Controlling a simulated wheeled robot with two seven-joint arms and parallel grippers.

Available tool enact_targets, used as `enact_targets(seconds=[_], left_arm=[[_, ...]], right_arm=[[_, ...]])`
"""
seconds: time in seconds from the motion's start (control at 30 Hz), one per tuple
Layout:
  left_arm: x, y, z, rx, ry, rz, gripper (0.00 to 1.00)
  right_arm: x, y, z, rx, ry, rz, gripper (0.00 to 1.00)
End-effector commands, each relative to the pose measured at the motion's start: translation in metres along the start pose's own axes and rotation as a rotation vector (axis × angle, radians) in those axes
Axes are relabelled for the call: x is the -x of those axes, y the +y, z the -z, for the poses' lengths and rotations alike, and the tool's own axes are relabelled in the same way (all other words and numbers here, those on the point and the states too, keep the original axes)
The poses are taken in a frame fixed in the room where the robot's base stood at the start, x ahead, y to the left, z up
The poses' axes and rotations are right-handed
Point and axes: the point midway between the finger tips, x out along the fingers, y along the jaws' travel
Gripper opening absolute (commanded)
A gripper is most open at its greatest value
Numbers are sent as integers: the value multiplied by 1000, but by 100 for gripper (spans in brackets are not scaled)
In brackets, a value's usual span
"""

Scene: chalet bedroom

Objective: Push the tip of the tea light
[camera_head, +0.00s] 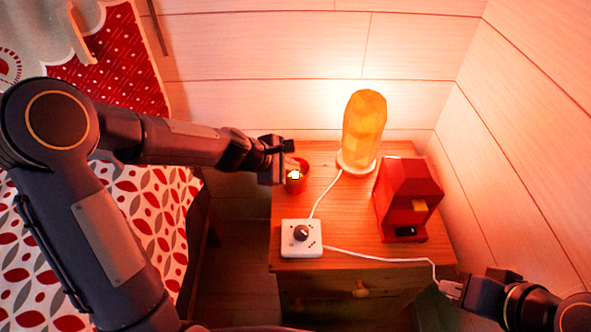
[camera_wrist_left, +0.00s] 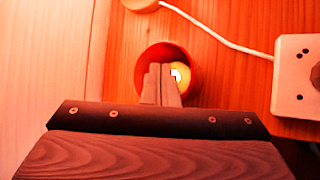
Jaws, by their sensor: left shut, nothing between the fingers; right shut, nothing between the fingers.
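The tea light (camera_head: 295,175) is a small pale-yellow disc with a bright white spot, inside a red cup (camera_head: 297,187) at the left edge of the nightstand. My left gripper (camera_head: 289,165) is shut and empty, its fingertips over the cup. In the left wrist view, the shut fingers (camera_wrist_left: 160,83) overlap the cup's opening and hide the left part of the tea light (camera_wrist_left: 182,75). The red cup's rim (camera_wrist_left: 168,48) shows around them. I cannot tell whether the fingertips touch the tea light. My right gripper (camera_head: 451,289) is shut and empty at the lower right.
The wooden nightstand (camera_head: 345,210) also holds a glowing orange lamp (camera_head: 362,130), a red house-shaped box (camera_head: 408,195) and a white box with a dark knob (camera_head: 302,239). White cords cross the top. A patterned bed (camera_head: 150,205) is at left; walls stand behind and right.

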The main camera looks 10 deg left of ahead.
Motion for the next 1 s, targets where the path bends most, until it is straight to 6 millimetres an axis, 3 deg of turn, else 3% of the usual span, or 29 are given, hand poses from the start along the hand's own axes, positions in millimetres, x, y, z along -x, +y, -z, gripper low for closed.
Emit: enact_targets(seconds=[0.2,1.0], left_arm=[[-6,-5,5,0,0,0,0],[0,0,0,1,0,1,0]], right_arm=[[-7,3,-4,0,0,0,0],[0,0,0,0,0,0,0]])
